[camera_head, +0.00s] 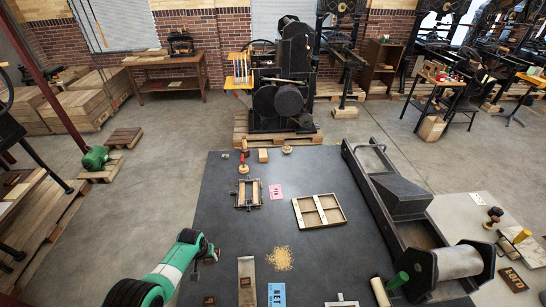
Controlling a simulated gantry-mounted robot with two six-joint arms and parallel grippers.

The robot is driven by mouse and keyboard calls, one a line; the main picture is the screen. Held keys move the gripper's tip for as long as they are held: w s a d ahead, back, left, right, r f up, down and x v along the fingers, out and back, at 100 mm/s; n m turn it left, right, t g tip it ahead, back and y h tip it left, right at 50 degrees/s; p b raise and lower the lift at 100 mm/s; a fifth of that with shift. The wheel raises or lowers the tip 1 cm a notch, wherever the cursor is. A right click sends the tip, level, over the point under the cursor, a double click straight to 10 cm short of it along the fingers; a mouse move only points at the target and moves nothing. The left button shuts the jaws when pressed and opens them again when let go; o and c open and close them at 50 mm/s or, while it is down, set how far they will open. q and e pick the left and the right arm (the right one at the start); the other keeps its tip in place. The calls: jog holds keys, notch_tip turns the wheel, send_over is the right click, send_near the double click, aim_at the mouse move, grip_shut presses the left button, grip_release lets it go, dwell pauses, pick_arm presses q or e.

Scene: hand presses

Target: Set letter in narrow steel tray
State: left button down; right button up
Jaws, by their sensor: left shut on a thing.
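The narrow steel tray (246,265) lies on the dark table at the bottom, left of the blue card. A small brown block shows inside it. My left gripper (208,256) is left of the tray, above the table, and is shut on a small dark thing (196,275), likely the letter; its face is too small to read. Another small brown block (209,301) lies at the bottom edge, left of the tray. My right gripper is not in view.
A pile of yellow grains (280,258) and a blue card (276,295) lie right of the tray. A divided wooden tray (319,211), a pink card (275,191) and a small frame (248,194) lie farther back. A large roller press (459,262) stands at right.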

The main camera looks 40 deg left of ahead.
pick_arm(q)
notch_tip(320, 180, up, 5)
jog(key=p, duration=0.2)
jog(key=shift+f+p, duration=0.2)
jog(key=shift+p, duration=0.15)
jog(key=shift+f, duration=0.2)
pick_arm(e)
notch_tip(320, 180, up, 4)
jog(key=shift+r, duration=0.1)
